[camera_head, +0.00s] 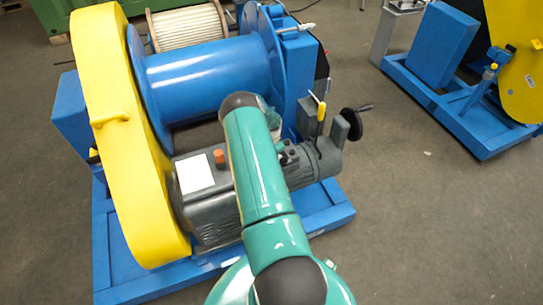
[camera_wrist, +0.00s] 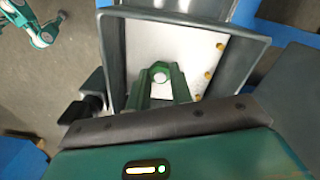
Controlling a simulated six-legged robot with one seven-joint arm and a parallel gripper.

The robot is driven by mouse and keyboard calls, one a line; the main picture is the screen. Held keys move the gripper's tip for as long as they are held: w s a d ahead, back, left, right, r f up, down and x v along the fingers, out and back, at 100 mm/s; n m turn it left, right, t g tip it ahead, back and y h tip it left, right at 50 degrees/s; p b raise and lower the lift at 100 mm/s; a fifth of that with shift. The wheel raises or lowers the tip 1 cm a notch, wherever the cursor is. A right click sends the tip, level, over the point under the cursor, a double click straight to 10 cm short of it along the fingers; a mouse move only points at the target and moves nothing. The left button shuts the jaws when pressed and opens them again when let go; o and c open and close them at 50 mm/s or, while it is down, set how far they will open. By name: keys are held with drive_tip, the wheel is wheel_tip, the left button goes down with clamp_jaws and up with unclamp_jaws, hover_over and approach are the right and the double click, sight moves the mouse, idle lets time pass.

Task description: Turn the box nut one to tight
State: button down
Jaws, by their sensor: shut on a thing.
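In the wrist view an open dark grey box (camera_wrist: 116,60) has a pale inner plate (camera_wrist: 185,45). Several small brass nuts (camera_wrist: 208,75) sit in a slanted row along the plate's right side. My gripper (camera_wrist: 160,72) reaches into the box, left of that row, with its green fingers close together. It is shut on a small round pale piece (camera_wrist: 160,77) between the fingertips. I cannot tell whether this piece is box nut one. Most of the piece is hidden by the fingers.
The winch has a blue drum (camera_head: 210,80), a yellow chain guard (camera_head: 130,150) and a grey motor (camera_head: 300,165). A black handwheel (camera_head: 352,124) and yellow-handled lever (camera_head: 321,110) stand right of my arm. Another blue and yellow machine (camera_head: 440,50) is at the right, with clear floor between.

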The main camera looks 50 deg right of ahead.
drive_tip(key=m, duration=0.7)
drive_tip(key=shift+w+r, duration=0.1)
drive_tip(key=m, duration=0.4)
drive_tip(key=shift+d+m, duration=0.1)
drive_tip(key=shift+m, duration=1.8)
drive_tip(key=c, duration=1.2)
unclamp_jaws()
drive_tip(key=shift+c, duration=0.2)
drive_tip(key=shift+r, duration=0.1)
wheel_tip(320, 180, up, 14)
drive_tip(key=shift+f, duration=0.2)
